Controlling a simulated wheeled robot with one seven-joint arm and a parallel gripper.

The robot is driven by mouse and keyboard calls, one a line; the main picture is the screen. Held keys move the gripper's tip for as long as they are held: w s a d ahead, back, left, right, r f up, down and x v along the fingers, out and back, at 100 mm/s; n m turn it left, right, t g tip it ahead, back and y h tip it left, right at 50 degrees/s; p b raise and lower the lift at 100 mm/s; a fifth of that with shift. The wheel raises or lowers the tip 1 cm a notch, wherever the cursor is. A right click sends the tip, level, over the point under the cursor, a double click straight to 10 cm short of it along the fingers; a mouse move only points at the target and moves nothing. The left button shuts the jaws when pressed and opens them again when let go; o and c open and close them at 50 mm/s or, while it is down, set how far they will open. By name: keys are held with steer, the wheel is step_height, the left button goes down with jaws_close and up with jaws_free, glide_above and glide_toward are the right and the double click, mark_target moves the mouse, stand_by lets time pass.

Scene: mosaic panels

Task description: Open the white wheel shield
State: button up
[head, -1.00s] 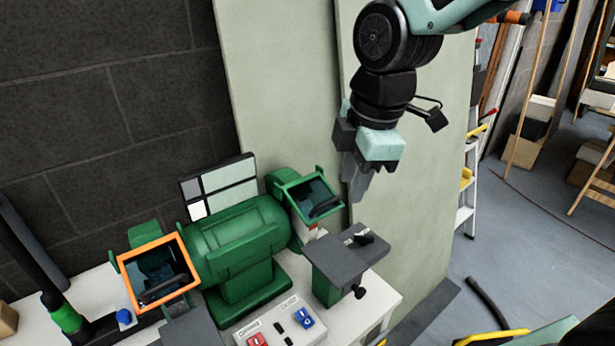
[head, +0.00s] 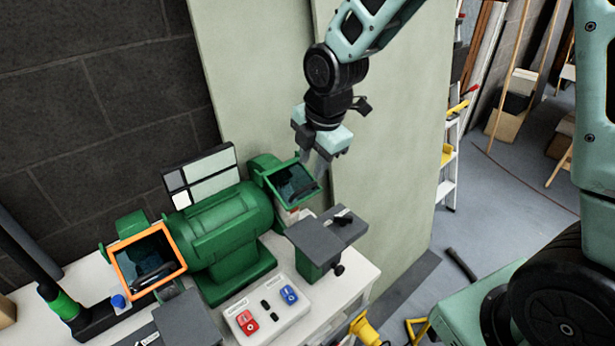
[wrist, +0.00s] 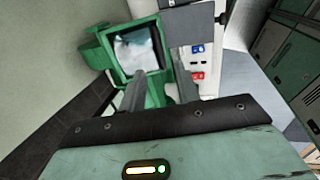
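The green bench grinder (head: 228,225) has two tilted, framed shields with clear panes. The right shield (head: 292,182) has a green frame, and a little of a pale and reddish wheel shows under it. The left shield (head: 148,262) has an orange frame. My gripper (head: 316,166) points down at the right shield's upper right edge, close to it; I cannot tell whether it touches. In the wrist view the green-framed shield (wrist: 138,50) shows just beyond the fingers. The fingers look apart, with nothing between them.
A grey tool rest (head: 322,232) stands in front of the right shield. A switch box (head: 268,308) with red and blue switches lies on the white bench. A pale board (head: 265,80) stands close behind. A stepladder (head: 447,165) is to the right, past open floor.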

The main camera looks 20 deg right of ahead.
mark_target(306, 187)
steer(key=p+x, duration=0.1)
steer(key=x, duration=0.5)
steer(key=shift+w+f, duration=0.1)
steer(key=shift+f, duration=0.2)
jaws_close()
